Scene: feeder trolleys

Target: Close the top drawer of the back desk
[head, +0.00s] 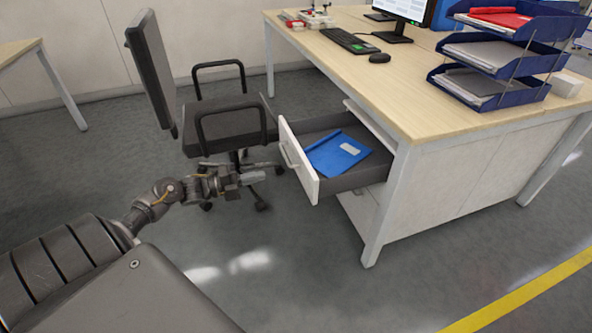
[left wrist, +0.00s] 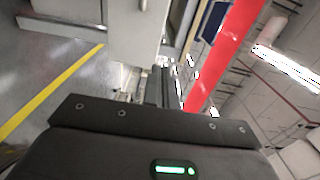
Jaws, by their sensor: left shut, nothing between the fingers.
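The top drawer (head: 299,166) of the desk (head: 400,95) is pulled well out, with its white front and bar handle facing left. A blue folder (head: 338,152) with a white label lies inside it. My left gripper (head: 256,177) is shut and empty. In the head view it shows just left of the drawer front, with a small gap in the picture; I cannot tell the depth between them. The left wrist view is turned sideways, and I cannot clearly make out the open drawer there. My right gripper is not in view.
A dark office chair (head: 232,125) stands close behind my left gripper, left of the drawer. The desk top carries a keyboard (head: 349,41), mouse (head: 380,58), monitor and blue paper trays (head: 500,60). Grey floor is clear in front, with a yellow line (head: 530,291) at lower right.

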